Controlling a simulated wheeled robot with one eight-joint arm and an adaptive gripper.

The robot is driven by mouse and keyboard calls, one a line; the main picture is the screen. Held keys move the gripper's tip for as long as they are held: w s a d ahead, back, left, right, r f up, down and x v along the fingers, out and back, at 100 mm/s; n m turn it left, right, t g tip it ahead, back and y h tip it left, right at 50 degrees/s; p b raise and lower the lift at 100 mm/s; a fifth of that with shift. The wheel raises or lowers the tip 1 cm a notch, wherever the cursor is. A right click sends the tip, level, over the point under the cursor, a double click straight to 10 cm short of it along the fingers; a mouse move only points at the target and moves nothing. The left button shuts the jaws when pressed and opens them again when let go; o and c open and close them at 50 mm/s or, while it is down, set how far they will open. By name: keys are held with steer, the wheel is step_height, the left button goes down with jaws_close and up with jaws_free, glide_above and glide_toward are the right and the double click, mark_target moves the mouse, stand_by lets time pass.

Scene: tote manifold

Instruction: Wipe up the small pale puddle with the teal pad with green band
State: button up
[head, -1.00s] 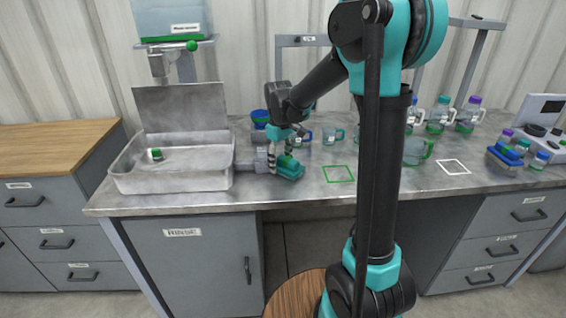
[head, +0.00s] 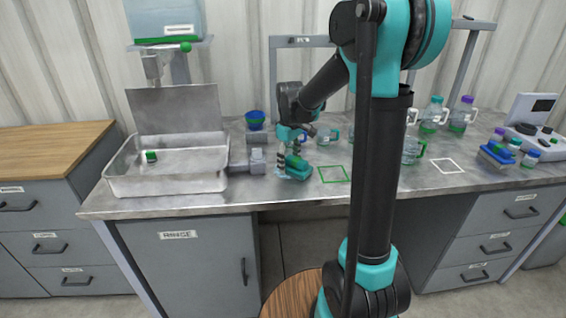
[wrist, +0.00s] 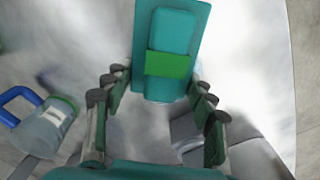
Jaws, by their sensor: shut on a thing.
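The teal pad with green band (head: 297,166) is at the worktop surface in the head view, just left of a green square outline. In the wrist view the pad (wrist: 172,35) lies ahead of the fingers, its green band across the middle. My gripper (head: 293,150) is above the pad in the head view. In the wrist view my gripper (wrist: 158,95) has its fingers on both sides of the pad's near end and is shut on it. I cannot make out the pale puddle for certain; a faint pale edge shows beside the pad in the wrist view.
A metal basin (head: 165,182) stands to the left, with a grey fixture (head: 257,160) between it and the pad. A blue bowl (head: 255,120) and several mugs stand behind. The green square outline (head: 334,174) and white square outline (head: 447,165) lie on clear worktop.

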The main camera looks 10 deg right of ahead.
mark_target(273, 175)
steer(key=shift+d+f, duration=0.15)
steer(key=shift+d, duration=1.9)
steer(key=shift+s, duration=1.1)
steer(key=shift+c, duration=0.2)
steer(key=shift+a, duration=5)
steer(key=shift+d, duration=1.65)
steer(key=shift+d, duration=0.15)
